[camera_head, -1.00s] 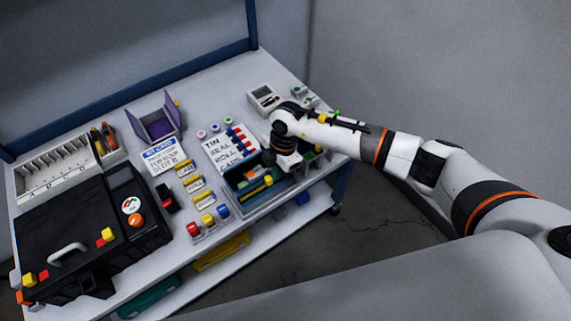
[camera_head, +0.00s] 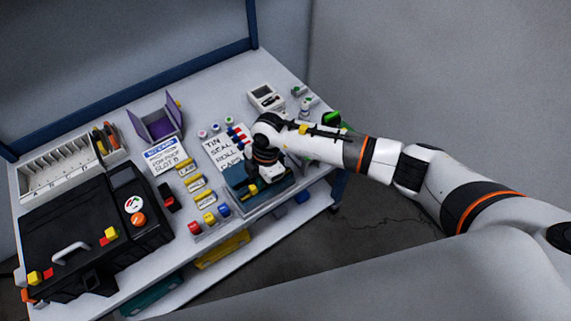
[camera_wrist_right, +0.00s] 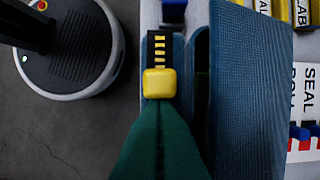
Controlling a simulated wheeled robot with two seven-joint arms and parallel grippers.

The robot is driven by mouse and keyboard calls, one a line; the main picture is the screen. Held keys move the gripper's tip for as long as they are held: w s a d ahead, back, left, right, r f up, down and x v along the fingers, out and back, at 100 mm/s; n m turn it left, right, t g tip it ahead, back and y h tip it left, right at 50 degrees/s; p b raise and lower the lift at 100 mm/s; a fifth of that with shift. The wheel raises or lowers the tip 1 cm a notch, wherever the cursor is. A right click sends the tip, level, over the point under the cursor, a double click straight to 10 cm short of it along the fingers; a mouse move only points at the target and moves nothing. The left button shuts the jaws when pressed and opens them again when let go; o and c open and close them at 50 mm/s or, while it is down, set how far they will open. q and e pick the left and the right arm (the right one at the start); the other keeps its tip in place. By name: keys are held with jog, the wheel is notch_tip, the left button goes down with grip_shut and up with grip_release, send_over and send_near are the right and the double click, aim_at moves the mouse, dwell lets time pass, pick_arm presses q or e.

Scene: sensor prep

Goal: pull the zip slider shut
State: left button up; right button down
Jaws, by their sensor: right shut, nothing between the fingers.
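A blue pouch (camera_head: 236,175) lies at the table's front edge. Its textured blue panel (camera_wrist_right: 246,95) fills the right wrist view's middle right. The yellow zip slider (camera_head: 252,190) is near the pouch's left end. In the right wrist view the slider (camera_wrist_right: 160,83) sits between a black strip with yellow marks (camera_wrist_right: 159,48) above it and a green wedge of material (camera_wrist_right: 160,145) below it. My right gripper (camera_head: 263,178) is shut and empty, low over the pouch beside the slider. Whether its fingertips touch the slider is hidden. My left gripper is not in view.
Red, yellow and blue buttons (camera_head: 209,219) stand just left of the pouch. A lettered card (camera_head: 222,150) lies behind it. A black case (camera_head: 85,235) and a purple open box (camera_head: 158,125) are farther left. The table's front edge is close.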

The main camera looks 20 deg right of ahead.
aim_at(255, 186)
jog(key=shift+s+a, duration=0.25)
jog(key=shift+a, duration=0.4)
jog(key=shift+s+a, duration=0.2)
jog(key=shift+a, duration=0.45)
jog(key=shift+d, duration=0.1)
jog(key=shift+w+d+p, duration=0.1)
jog(key=shift+d+p, duration=0.05)
jog(key=shift+p, duration=0.15)
jog(key=shift+d+r, duration=0.1)
jog(key=shift+d, duration=0.15)
notch_tip(255, 186, up, 7)
jog(key=p, duration=0.7)
jog(key=shift+w, duration=0.1)
jog(key=shift+a, duration=0.1)
